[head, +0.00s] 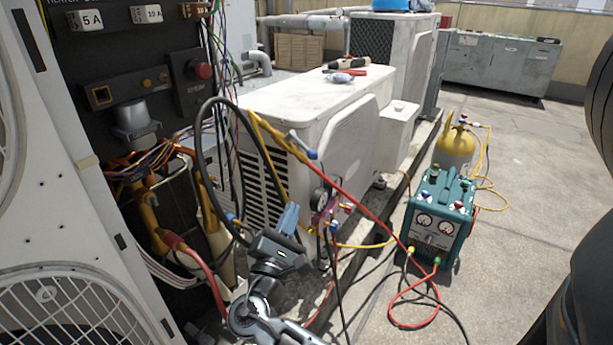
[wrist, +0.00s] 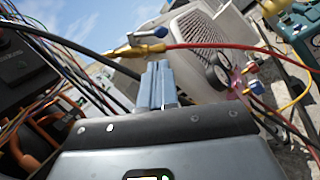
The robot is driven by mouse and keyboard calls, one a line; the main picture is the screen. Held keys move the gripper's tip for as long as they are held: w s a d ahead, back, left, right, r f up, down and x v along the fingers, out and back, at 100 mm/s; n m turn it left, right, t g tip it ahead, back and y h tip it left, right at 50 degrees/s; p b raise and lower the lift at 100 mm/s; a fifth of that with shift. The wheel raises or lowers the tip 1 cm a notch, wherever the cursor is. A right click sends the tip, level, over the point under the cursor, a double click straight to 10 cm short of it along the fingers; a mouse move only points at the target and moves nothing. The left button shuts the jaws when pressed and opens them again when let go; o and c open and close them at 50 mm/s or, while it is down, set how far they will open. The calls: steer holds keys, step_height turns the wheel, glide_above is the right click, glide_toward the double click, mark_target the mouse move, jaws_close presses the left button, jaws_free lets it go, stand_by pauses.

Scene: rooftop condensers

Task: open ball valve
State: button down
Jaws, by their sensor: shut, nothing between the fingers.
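The ball valve (head: 303,153) sits in the hose line in front of the white condenser, with a brass body and a lever with a blue end. In the wrist view its brass body (wrist: 140,51) joins the red hose on the right, and the lever (wrist: 148,34) stands above the body, tipped blue. My gripper (head: 290,213) is shut and empty, below and slightly left of the valve in the head view. In the wrist view my fingertips (wrist: 158,66) appear just below the valve; contact cannot be told.
The pink manifold gauges (head: 324,203) hang right of my gripper. A black hose (head: 203,150) loops on the left beside the open electrical panel (head: 120,60). The white condenser (head: 310,95) stands behind. A teal recovery machine (head: 440,215) and yellow cylinder (head: 454,148) stand right, with clear floor beyond.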

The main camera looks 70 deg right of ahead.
mark_target(312, 159)
steer(key=b+x, duration=0.1)
steer(key=x, duration=1.2)
steer(key=shift+s+f, duration=0.1)
steer(key=shift+s+d+r, duration=0.15)
steer(key=shift+d+r, duration=0.05)
steer(key=shift+d, duration=0.5)
